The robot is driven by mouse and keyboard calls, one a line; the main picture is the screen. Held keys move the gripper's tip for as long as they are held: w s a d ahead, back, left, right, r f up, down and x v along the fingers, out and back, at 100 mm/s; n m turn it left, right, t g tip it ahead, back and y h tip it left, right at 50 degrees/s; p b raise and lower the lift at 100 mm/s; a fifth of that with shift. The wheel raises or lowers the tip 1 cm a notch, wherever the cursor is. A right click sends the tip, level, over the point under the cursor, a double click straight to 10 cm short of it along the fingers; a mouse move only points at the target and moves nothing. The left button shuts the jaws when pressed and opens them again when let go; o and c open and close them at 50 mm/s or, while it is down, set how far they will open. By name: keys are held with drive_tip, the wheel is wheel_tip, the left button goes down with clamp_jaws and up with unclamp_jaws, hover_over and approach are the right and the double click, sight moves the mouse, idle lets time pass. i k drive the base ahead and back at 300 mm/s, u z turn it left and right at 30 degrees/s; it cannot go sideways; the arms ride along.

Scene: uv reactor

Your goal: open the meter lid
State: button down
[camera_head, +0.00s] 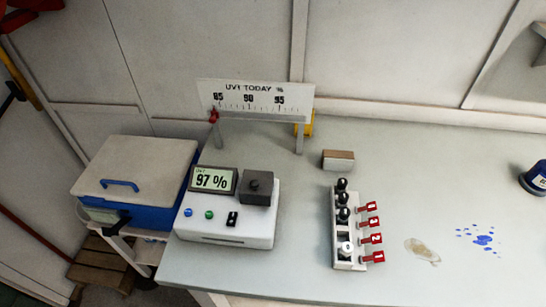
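The meter (228,228) is a white box near the left front of the bench. Its tilted display (213,181) reads 97 %. A dark grey square lid (258,187) with a small black knob sits down on the meter's top right and looks shut. What is under it is hidden. Blue and green buttons and a black switch are on the meter's front part. My gripper is not in view.
A blue cooler box (147,212) with a pale lid stands left of the bench. Behind the meter is a UVT scale sign (256,97) on posts. A rack (348,256) with black-capped vials and red number tags stands right. The bench (440,190) is stained but mostly clear there.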

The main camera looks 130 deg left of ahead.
sight(256, 188)
drive_tip(key=u, duration=4.3)
drive_tip(key=k, duration=0.5)
drive_tip(key=z, duration=0.95)
drive_tip(key=i, duration=0.75)
drive_tip(key=u, duration=1.1)
